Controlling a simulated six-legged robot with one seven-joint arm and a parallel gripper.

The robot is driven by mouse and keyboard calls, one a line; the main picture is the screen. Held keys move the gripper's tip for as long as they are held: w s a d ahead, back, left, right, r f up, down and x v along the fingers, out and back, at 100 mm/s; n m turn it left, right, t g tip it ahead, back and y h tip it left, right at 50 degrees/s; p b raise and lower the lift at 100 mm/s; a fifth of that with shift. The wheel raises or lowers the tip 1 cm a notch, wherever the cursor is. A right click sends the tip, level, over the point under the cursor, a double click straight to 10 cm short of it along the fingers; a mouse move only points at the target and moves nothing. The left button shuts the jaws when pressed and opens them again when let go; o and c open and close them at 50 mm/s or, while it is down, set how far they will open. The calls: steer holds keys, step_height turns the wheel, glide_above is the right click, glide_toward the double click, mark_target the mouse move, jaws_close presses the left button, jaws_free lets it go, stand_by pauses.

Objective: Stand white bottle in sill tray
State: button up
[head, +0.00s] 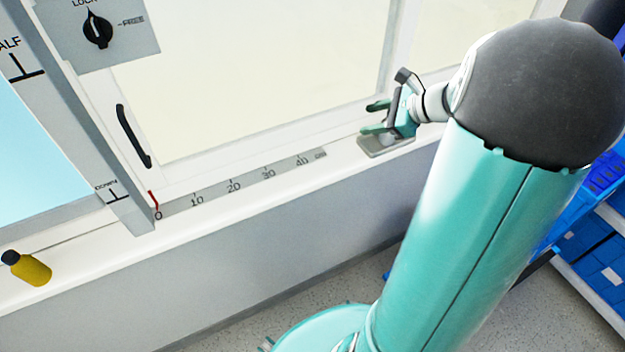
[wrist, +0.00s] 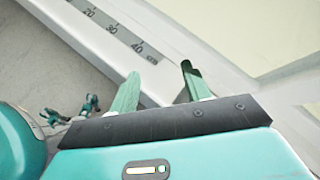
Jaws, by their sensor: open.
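My gripper (head: 373,118) is at the sill's right part in the head view, with its two green fingers apart. In the wrist view my gripper (wrist: 158,74) is open, and no bottle shows between its fingers. The sill tray (head: 378,153) is a small grey-green tray on the white sill, just below my gripper, which covers part of it. A pale patch shows at the tray behind the fingers; I cannot tell whether it is the white bottle. No white bottle is clearly seen in either view.
A yellow bottle (head: 32,269) with a black cap is at the sill's left end. A ruler strip (head: 235,184) runs along the sill. A black window handle (head: 133,137) and a rotary switch (head: 97,30) are at the upper left. Blue bins (head: 590,235) stand at the right.

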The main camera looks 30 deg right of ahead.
steer(key=s+a+r+n+g+h, duration=0.1)
steer(key=s+a+r+n+h, duration=0.2)
steer(key=s+a+n, duration=0.5)
steer(key=s+a+r+n+g+h, duration=0.2)
steer(key=s+a+n, duration=0.6)
steer(key=a+n, duration=0.8)
steer(key=shift+s+a+r+n+h, duration=0.25)
steer(key=shift+a+r+n+h, duration=0.15)
steer(key=shift+r, duration=0.2)
